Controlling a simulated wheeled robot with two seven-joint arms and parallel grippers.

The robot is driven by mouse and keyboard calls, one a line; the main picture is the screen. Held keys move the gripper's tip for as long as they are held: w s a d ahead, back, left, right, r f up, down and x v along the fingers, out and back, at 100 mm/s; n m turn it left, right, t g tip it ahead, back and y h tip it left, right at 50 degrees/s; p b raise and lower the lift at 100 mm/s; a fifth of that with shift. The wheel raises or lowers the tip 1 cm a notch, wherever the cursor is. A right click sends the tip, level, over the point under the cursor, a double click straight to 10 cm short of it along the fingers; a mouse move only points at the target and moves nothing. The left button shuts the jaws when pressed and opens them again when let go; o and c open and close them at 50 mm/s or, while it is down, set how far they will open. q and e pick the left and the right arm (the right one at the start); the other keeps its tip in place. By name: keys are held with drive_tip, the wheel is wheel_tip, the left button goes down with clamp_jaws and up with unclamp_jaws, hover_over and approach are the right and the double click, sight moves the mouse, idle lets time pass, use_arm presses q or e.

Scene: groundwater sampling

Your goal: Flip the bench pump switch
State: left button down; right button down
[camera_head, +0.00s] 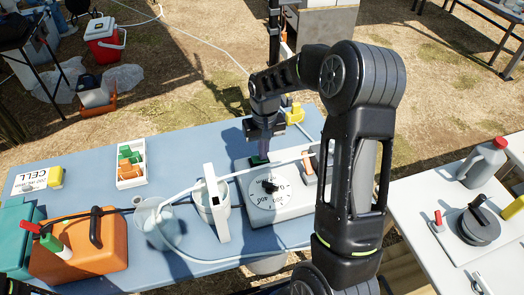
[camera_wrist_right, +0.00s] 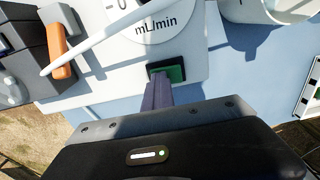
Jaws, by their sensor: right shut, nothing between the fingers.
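The bench pump (camera_head: 300,200) is a pale box on the blue table with a round numbered dial (camera_head: 268,203); its dial face marked mL/min also shows in the wrist view (camera_wrist_right: 160,22). The pump switch (camera_head: 258,161) is a small green rocker in a dark frame near the pump's edge; it also shows in the wrist view (camera_wrist_right: 176,73). My right gripper (camera_head: 261,152) is shut and empty, its fingertips (camera_wrist_right: 160,80) at the switch and covering part of it. I cannot tell whether they touch it. My left gripper is not in view.
A pale hose (camera_head: 243,173) runs over the pump, next to an orange lever (camera_head: 309,166). A white jug (camera_head: 215,203), a clear beaker (camera_head: 150,215), an orange case (camera_head: 85,250) and a tray of coloured pieces (camera_head: 131,177) stand to the left. Bare table lies behind the jug.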

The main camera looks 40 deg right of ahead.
sight(258, 158)
drive_tip(key=shift+a+f, duration=0.4)
drive_tip(key=shift+a, duration=0.4)
drive_tip(key=shift+w+a, duration=0.1)
drive_tip(key=shift+a, duration=0.15)
drive_tip(key=shift+r, duration=0.2)
drive_tip(key=r+p, duration=0.2)
drive_tip(key=r, duration=0.1)
drive_tip(key=r+p, duration=0.1)
drive_tip(key=r, duration=0.1)
drive_tip(key=shift+w+d, duration=0.2)
drive_tip(key=shift+d, duration=0.15)
wheel_tip(258, 158, up, 10)
drive_tip(key=b, duration=0.1)
drive_tip(key=shift+s+d+f+b, duration=0.15)
drive_tip(key=shift+d+f+b, duration=0.1)
drive_tip(key=shift+d+b, duration=0.05)
